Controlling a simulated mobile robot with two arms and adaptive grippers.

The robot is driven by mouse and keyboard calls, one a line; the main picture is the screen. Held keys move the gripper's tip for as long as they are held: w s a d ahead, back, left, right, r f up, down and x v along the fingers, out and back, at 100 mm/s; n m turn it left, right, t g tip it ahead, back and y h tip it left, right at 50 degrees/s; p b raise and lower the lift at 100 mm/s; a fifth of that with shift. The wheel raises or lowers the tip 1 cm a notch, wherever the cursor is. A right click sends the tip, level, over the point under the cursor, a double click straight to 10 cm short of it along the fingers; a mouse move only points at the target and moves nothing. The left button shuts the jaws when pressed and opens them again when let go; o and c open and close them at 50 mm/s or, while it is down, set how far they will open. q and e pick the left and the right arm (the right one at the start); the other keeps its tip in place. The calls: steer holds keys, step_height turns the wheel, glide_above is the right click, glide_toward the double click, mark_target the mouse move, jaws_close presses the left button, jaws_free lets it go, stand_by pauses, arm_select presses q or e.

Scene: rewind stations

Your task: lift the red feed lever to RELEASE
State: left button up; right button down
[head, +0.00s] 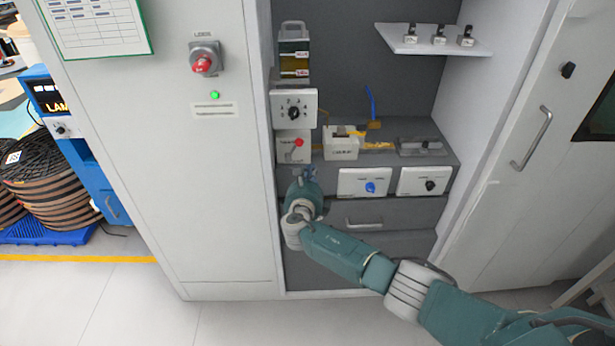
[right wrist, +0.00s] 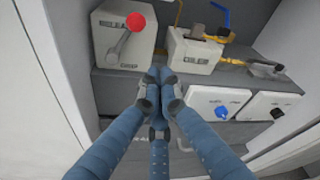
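The red feed lever has a red ball knob (head: 299,142) and a grey arm. It is mounted on a pale box (head: 283,154) in the cabinet. In the right wrist view the knob (right wrist: 135,22) is at the upper right end of the lever arm (right wrist: 118,45). The box lettering is partly legible: "RELEA..." at the upper left, and a word near the lower right. My right gripper (head: 306,174) is just below and in front of the box, apart from the lever. In the right wrist view its fingertips (right wrist: 160,75) are together with nothing between them. My left gripper is out of view.
A white block (head: 340,146) with a yellow strip is right of the lever box. Below are a blue-knob panel (head: 364,183) and a black-knob panel (head: 425,181). A dial box (head: 293,107) sits above the lever. The cabinet's left front panel (head: 205,200) is close by.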

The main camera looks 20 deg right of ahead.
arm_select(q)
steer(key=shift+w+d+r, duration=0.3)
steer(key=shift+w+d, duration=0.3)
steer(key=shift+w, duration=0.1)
arm_select(e)
steer(key=v, duration=0.4)
steer(key=shift+s+a, duration=0.15)
steer(key=shift+s, duration=0.1)
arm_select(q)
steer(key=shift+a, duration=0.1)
